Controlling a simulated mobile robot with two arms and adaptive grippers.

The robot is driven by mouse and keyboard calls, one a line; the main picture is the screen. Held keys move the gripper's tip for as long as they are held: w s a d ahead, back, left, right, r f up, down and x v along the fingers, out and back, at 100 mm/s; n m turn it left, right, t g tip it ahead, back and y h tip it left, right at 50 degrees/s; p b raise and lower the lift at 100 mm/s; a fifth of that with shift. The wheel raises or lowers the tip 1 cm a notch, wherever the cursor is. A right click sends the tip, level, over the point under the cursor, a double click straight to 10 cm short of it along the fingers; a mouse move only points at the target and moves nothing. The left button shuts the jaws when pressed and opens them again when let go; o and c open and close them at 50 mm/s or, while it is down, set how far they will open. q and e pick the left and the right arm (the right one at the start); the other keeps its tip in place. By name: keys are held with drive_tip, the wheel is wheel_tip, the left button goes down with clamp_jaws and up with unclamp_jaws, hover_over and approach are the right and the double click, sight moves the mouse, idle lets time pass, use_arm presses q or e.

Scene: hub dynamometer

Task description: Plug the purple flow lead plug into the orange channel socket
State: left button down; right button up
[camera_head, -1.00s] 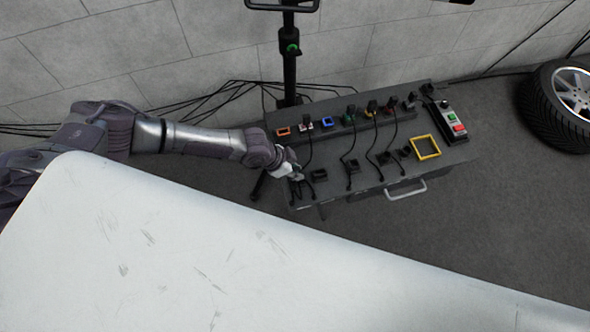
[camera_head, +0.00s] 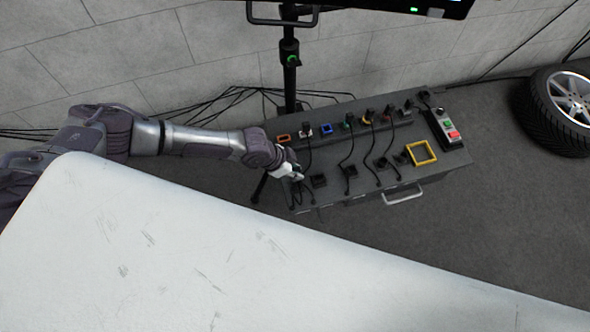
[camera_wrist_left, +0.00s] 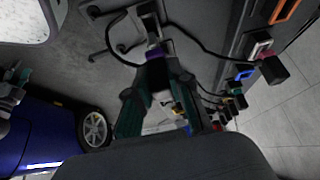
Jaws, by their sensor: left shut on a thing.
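My left gripper (camera_head: 297,176) is over the left end of the dark dynamometer box, toward its front edge. In the left wrist view the gripper (camera_wrist_left: 157,72) is shut on the purple-banded plug (camera_wrist_left: 155,51). The plug is too small to make out in the head view. The orange channel socket (camera_head: 283,138) is an orange-rimmed frame at the left end of the back row, apart from the gripper. Its orange rim (camera_wrist_left: 287,10) also shows at the upper right of the left wrist view.
The blue-rimmed socket (camera_head: 327,129) and several plugs with black leads stand along the back row. A yellow frame (camera_head: 422,153) and a button box (camera_head: 446,128) are at the right. A black stand (camera_head: 290,75) rises behind. A large white surface (camera_head: 200,250) fills the foreground.

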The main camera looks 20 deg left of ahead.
use_arm(q)
drive_tip(key=shift+r+p, duration=1.1)
drive_tip(key=shift+r, duration=0.2)
use_arm(e)
wheel_tip(320, 180, up, 2)
drive_tip(key=shift+a+r, duration=0.15)
drive_tip(key=shift+r, duration=0.05)
